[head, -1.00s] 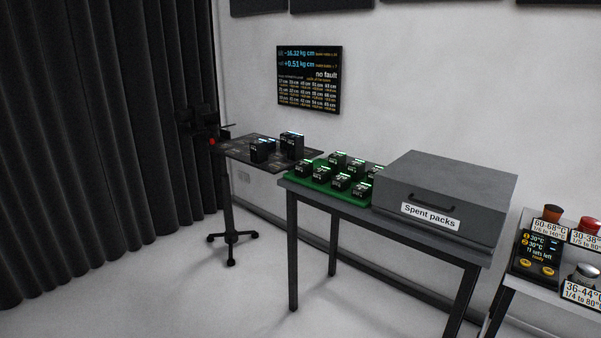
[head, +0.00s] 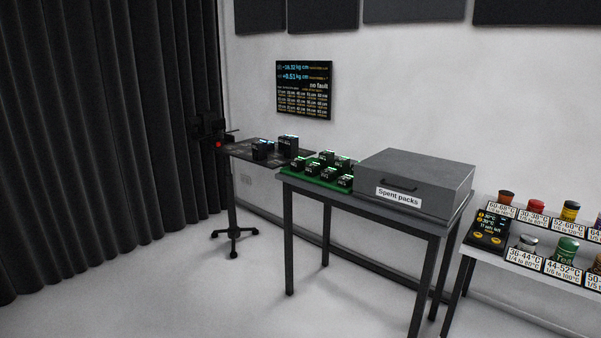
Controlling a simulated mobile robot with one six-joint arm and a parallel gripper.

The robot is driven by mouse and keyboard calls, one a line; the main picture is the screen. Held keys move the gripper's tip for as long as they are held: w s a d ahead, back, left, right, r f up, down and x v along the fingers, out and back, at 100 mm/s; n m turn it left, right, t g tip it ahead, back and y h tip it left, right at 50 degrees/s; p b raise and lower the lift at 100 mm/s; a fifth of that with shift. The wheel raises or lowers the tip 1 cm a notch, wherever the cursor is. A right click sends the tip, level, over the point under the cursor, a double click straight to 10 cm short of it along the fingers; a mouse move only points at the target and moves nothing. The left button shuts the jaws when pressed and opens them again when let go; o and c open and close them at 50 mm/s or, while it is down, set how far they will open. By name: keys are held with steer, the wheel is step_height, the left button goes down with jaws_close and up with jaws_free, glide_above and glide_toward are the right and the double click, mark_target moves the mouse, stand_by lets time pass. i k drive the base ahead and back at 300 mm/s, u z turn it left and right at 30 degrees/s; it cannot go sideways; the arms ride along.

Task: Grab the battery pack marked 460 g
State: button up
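Several small black battery packs (head: 327,173) with pale tops stand in rows on a green tray (head: 311,178) at the left end of a grey table. Their marks are too small to read, so I cannot tell which one is marked 460 g. Two larger black packs, one at the left (head: 262,150) and one at the right (head: 287,145), stand on a dark plate (head: 240,152) on a stand behind the table. My gripper is not in view.
A grey box (head: 430,178) labelled "Spent packs" fills the right of the grey table (head: 390,217). A shelf (head: 535,261) with labelled jars stands further right. A display (head: 305,90) hangs on the wall. Floor (head: 180,300) in front is clear.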

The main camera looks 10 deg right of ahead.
mark_target(297, 164)
steer(key=k, duration=0.4)
steer(key=z, duration=0.1)
steer(key=i, duration=1.6)
steer(key=u, duration=0.3)
steer(key=i, duration=0.7)
steer(key=u, duration=1.15)
steer(key=i, duration=0.85)
steer(key=u, duration=0.55)
